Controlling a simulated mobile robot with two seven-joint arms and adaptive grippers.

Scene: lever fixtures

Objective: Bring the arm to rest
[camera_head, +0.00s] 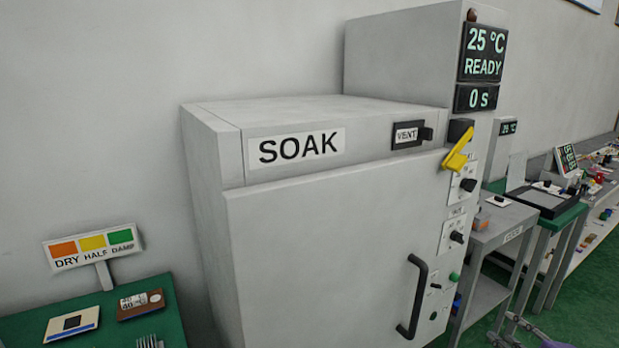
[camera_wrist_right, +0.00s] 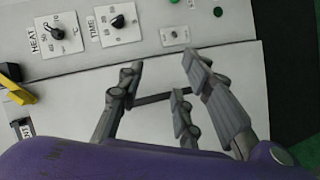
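The grey SOAK oven (camera_head: 320,210) stands in the middle of the head view with its door closed. A black bar handle (camera_head: 414,297) is on the door; it also shows in the right wrist view (camera_wrist_right: 160,98). A yellow lever (camera_head: 458,150) tilts at the upper right of the front and shows at the left edge of the right wrist view (camera_wrist_right: 20,93). My right gripper (camera_head: 508,328) is at the bottom right of the head view, apart from the handle. In the right wrist view its fingers (camera_wrist_right: 165,85) are spread and empty. My left gripper is not in view.
A green table (camera_head: 150,283) with a DRY/HALF/DAMP sign (camera_head: 92,248) and cards stands at left. A grey cart (camera_head: 505,235) and benches with small items line the right side. Green floor (camera_head: 585,300) is open at lower right.

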